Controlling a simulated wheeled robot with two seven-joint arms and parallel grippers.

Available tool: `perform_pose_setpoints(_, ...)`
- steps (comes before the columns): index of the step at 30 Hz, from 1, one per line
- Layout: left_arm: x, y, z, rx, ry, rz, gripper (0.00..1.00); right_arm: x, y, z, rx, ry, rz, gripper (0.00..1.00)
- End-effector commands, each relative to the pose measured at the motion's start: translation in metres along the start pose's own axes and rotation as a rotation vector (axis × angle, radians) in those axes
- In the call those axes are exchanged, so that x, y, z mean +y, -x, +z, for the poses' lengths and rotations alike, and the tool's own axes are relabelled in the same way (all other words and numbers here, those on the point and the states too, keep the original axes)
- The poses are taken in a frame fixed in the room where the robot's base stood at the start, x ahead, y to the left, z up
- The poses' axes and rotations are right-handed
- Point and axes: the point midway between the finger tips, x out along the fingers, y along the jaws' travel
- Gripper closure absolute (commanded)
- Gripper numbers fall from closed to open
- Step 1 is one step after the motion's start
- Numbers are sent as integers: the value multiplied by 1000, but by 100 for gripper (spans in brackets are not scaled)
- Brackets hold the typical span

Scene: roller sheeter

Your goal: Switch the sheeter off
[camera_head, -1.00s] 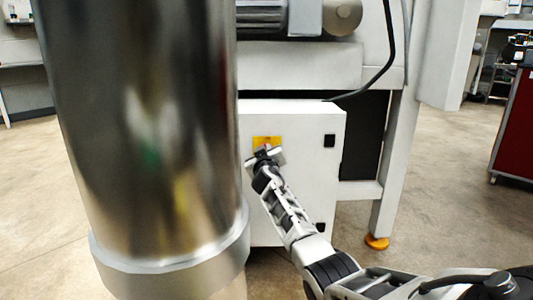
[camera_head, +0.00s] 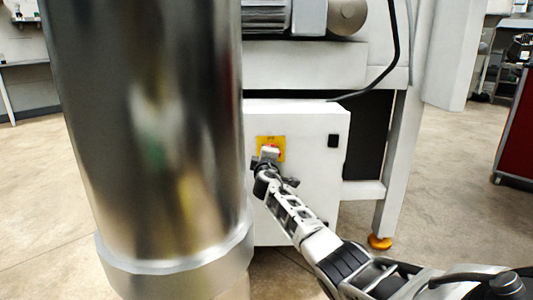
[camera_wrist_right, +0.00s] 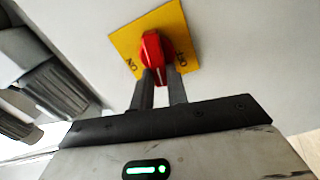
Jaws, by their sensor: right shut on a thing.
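The sheeter's red rotary switch (camera_wrist_right: 151,55) sits on a yellow plate (camera_wrist_right: 122,40) marked ON at the left and, it seems, OFF at the right. In the right wrist view my right gripper (camera_wrist_right: 160,75) is shut on the red knob, one finger on each side of its lower part. The knob stands near upright in that view, tilted slightly. In the head view the yellow plate (camera_head: 265,141) is on the front of the white control box (camera_head: 305,190), and my right gripper (camera_head: 268,158) is at its lower edge. My left gripper is not in view.
A large shiny metal cylinder (camera_head: 150,150) fills the left of the head view and hides part of the sheeter. A black cable (camera_head: 392,55) hangs above. A red cabinet (camera_head: 517,140) stands far right.

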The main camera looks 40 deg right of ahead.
Motion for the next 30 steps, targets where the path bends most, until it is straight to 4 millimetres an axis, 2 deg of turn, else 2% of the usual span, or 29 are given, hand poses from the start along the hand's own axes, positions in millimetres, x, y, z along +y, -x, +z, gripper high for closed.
perform_pose_setpoints(12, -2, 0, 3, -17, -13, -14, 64, -3, 0, 1, -2, 190, -1, 100)
perform_pose_setpoints(29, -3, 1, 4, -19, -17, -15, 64, -4, 0, 1, -2, 220, -1, 100)
perform_pose_setpoints(30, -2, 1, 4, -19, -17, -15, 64, -4, 0, 1, -2, 220, -1, 76)
